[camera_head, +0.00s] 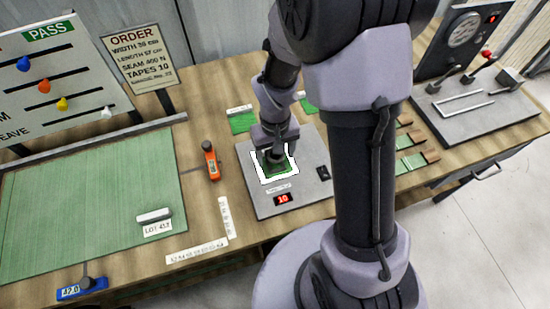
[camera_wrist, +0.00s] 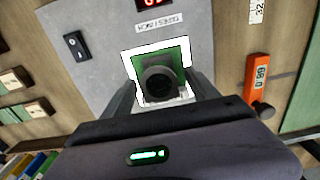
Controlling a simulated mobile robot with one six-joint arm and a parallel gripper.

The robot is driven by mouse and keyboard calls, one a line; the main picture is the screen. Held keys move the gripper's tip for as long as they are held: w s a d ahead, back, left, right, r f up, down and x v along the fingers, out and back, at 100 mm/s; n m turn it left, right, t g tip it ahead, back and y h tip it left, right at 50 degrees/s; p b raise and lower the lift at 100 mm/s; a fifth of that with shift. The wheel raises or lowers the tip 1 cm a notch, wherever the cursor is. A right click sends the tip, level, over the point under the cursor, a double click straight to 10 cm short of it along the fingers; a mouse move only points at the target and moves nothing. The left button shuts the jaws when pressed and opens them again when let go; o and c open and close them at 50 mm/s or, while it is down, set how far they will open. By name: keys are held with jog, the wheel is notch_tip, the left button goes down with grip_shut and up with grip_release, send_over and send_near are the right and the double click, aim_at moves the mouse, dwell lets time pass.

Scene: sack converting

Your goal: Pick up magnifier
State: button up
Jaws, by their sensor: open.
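The magnifier (camera_wrist: 160,84) is a dark round cylinder with a dark lens top. It stands on a green swatch (camera_wrist: 178,52) inside the bright white square of a grey light box (camera_wrist: 92,62). My gripper (camera_wrist: 162,92) is open, with one finger to each side of the magnifier in the wrist view. A gap to each finger seems to remain, but contact is hard to judge. In the head view my gripper (camera_head: 275,156) is low over the lit square of the grey box (camera_head: 255,195), and the magnifier is mostly hidden under it.
A black switch (camera_head: 323,172) and red display (camera_head: 283,199) are on the box. White rulers (camera_head: 198,251) lie in front. A green mat (camera_head: 80,200) covers the left bench. A tester (camera_head: 475,100) stands at right.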

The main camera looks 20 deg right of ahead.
jog(key=shift+r, duration=0.2)
jog(key=shift+c, duration=1.3)
grip_shut()
jog(key=shift+r, duration=0.1)
